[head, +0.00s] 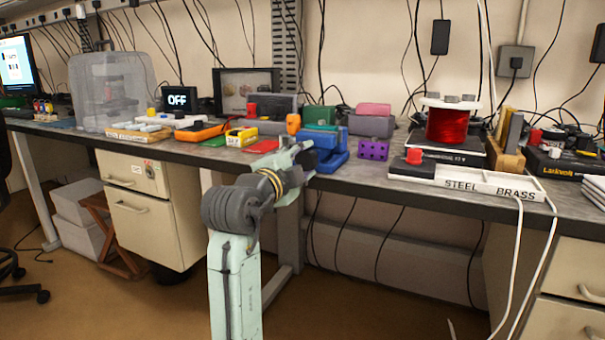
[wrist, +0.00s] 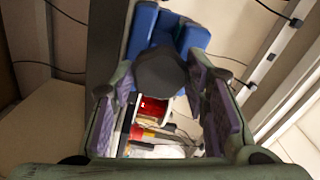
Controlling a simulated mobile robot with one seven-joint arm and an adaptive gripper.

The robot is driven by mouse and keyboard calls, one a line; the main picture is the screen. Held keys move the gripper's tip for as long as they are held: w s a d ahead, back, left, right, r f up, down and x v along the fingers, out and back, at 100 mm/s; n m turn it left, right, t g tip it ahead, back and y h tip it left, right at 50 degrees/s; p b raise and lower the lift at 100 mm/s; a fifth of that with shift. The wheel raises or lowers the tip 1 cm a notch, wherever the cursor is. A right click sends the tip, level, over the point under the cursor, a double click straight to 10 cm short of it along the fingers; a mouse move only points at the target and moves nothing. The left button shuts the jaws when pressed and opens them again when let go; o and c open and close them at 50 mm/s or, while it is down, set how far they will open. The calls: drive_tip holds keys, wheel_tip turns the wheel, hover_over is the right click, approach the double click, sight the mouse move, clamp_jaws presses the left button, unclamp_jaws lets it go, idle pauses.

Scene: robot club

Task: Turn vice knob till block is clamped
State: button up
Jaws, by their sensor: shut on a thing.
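The blue vice (head: 325,143) sits at the front edge of the bench, near the middle of the head view. My gripper (head: 304,154) is at its front, reaching up from below left. In the wrist view the vice (wrist: 143,30) fills the top middle, with its dark round knob (wrist: 161,72) towards me. The fingers of my gripper (wrist: 160,78) lie on both sides of the knob and are shut on it. I cannot make out a block between the vice jaws in either view, so I cannot tell whether one is gripped.
A purple block with holes (head: 373,150) stands just right of the vice. A white tray marked STEEL and BRASS (head: 490,184) and a red spool (head: 446,125) are further right. The floor before the bench is mostly clear.

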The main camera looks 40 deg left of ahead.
drive_tip(key=m+b, duration=0.3)
drive_tip(key=m, duration=0.3)
drive_tip(key=shift+f+m+b, duration=0.1)
drive_tip(key=shift+m+b, duration=0.2)
drive_tip(key=m+b, duration=0.2)
drive_tip(key=m, duration=0.3)
drive_tip(key=shift+r, duration=0.3)
idle(0.8)
drive_tip(key=o, duration=0.9)
drive_tip(key=shift+o, duration=1.2)
drive_tip(key=shift+f, duration=0.1)
drive_tip(key=v, duration=1.2)
